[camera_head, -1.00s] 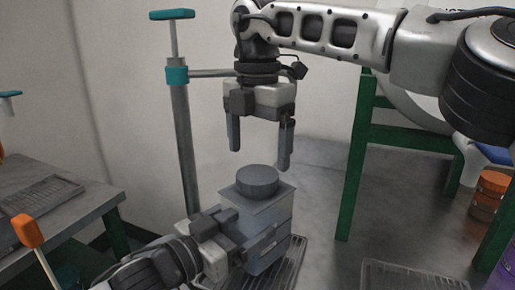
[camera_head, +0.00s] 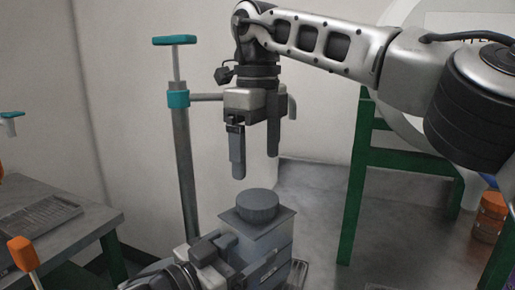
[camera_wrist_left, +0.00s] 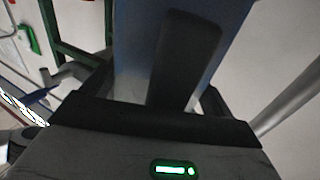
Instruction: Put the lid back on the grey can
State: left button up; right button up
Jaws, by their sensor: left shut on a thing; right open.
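The grey can (camera_head: 262,244) is a square blue-grey container with a flat plate on top. A round dark grey lid (camera_head: 257,206) sits on top of that plate and looks level; whether it is fully seated I cannot tell. My left gripper (camera_head: 262,266) is shut on the can's body from the side, low in the head view. In the left wrist view the can's blue-grey wall (camera_wrist_left: 135,50) shows behind a dark finger. My right gripper (camera_head: 256,168) hangs open and empty just above the lid, fingers pointing down and apart from it.
A grey post with a teal handle (camera_head: 174,40) stands left of the can. A green frame (camera_head: 358,180) stands at the right, with an orange-capped jar (camera_head: 490,215) beyond. A bench with a keyboard-like panel (camera_head: 40,217) is at the left.

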aim_at(258, 198)
jog(key=shift+r+n, duration=0.15)
jog(key=shift+n, duration=0.85)
jog(key=shift+f, duration=4.05)
jog(key=c, duration=1.1)
jog(key=o, duration=1.2)
jog(key=shift+c, duration=0.2)
